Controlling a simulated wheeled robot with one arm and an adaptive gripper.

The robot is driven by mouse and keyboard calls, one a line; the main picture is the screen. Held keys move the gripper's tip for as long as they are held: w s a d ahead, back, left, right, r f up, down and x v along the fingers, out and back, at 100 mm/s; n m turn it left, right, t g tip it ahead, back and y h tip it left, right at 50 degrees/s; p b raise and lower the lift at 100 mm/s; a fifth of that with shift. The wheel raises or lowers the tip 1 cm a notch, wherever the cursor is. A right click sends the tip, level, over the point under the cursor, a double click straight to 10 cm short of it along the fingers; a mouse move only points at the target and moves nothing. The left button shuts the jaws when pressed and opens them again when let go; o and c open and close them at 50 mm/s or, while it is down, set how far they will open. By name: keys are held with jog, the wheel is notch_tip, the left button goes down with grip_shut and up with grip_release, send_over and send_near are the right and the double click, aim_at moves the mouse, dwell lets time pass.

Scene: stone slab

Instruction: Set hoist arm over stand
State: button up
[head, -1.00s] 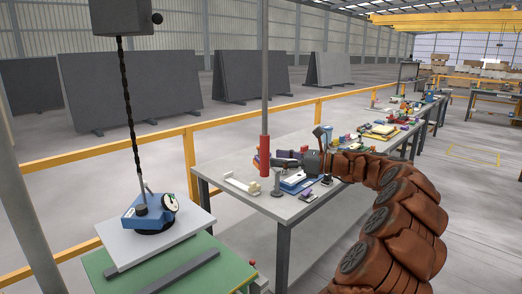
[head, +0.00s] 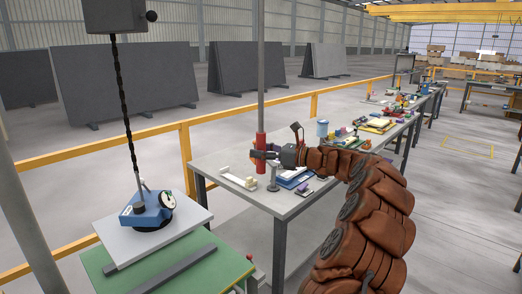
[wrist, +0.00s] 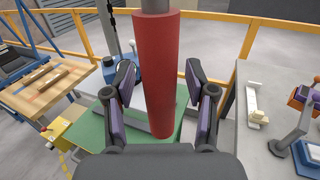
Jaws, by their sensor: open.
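A red handle (head: 262,153) sits at the lower end of an upright grey pole (head: 262,70). In the wrist view the red handle (wrist: 160,75) stands between the two fingers of my open gripper (wrist: 164,88); contact cannot be told. My gripper (head: 264,150) reaches it from the right in the head view. A grey hoist box (head: 114,16) hangs at upper left, with a black chain (head: 127,95) down to a blue lifter (head: 147,211). The lifter sits on a pale stone slab (head: 190,228). The slab lies over a green-topped stand (head: 225,262) with dark bars.
A grey workbench (head: 290,208) with tools and small parts runs off to the right. A yellow railing (head: 90,146) runs behind. Dark slabs (head: 125,80) lean beyond it. A wooden-topped table (wrist: 45,85) stands left in the wrist view.

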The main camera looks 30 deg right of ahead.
grip_shut()
dwell(0.4)
